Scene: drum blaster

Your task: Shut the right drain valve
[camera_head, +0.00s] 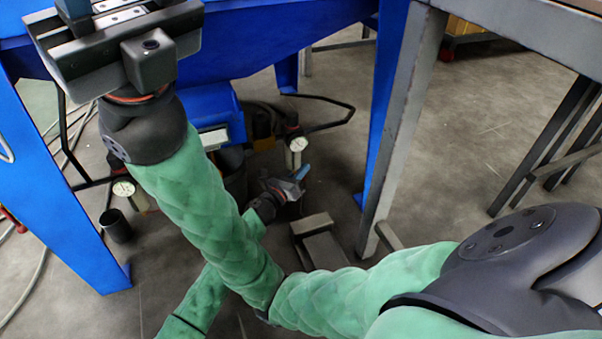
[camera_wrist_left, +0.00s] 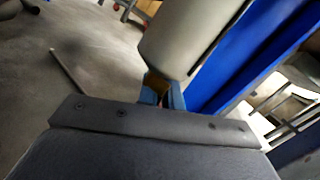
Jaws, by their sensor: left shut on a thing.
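A right-hand unit with a round white gauge (camera_head: 297,145) hangs below the blue machine; I take it to be the right drain valve. My left gripper (camera_head: 299,174) is low, just below this gauge, with its blue fingertips close together. In the left wrist view the blue fingertips (camera_wrist_left: 162,95) are shut on a small brownish part (camera_wrist_left: 157,84), beside a pale cylinder. I cannot tell the valve handle's angle. A similar left gauge (camera_head: 123,189) shows at the left. My right gripper is large at the upper left; its fingertips are cut off by the picture edge.
The blue machine (camera_head: 270,40) stands over the work area, with blue legs at left and right. A grey steel table leg (camera_head: 400,130) stands to the right. A dark bucket (camera_head: 117,226) and hoses are at the left. My right arm crosses above my left forearm.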

